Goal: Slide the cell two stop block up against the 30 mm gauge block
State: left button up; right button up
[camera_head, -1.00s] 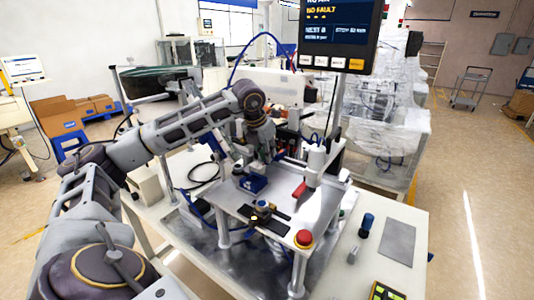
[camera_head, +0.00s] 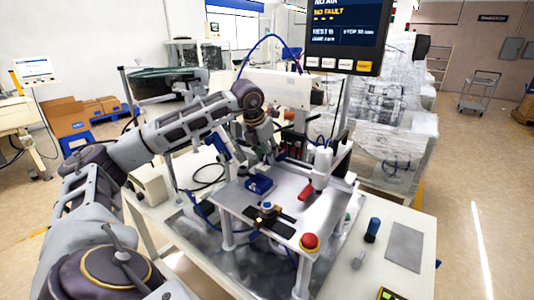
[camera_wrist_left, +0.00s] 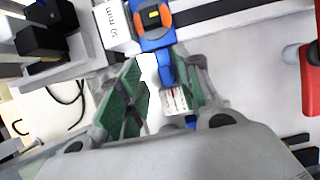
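In the head view the left gripper (camera_head: 270,155) is small and partly hidden. My right gripper is out of view.
A red handle (camera_wrist_left: 310,75) is to the right in the wrist view. Black parts (camera_wrist_left: 45,35) stand at upper left. On the raised plate (camera_head: 285,208), another blue-knobbed block (camera_head: 267,208) sits on a dark rail. A red button (camera_head: 309,241) is at the front corner.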

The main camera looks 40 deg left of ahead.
pick_arm(q)
jog(key=shift+d, duration=0.15)
jog(key=shift+s+r, duration=0.25)
jog(key=shift+r, duration=0.45)
jog(key=v, duration=1)
jog(key=shift+r, duration=0.25)
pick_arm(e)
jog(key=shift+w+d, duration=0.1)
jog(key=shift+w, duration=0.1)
pick_arm(q)
jog(key=shift+s, duration=0.1)
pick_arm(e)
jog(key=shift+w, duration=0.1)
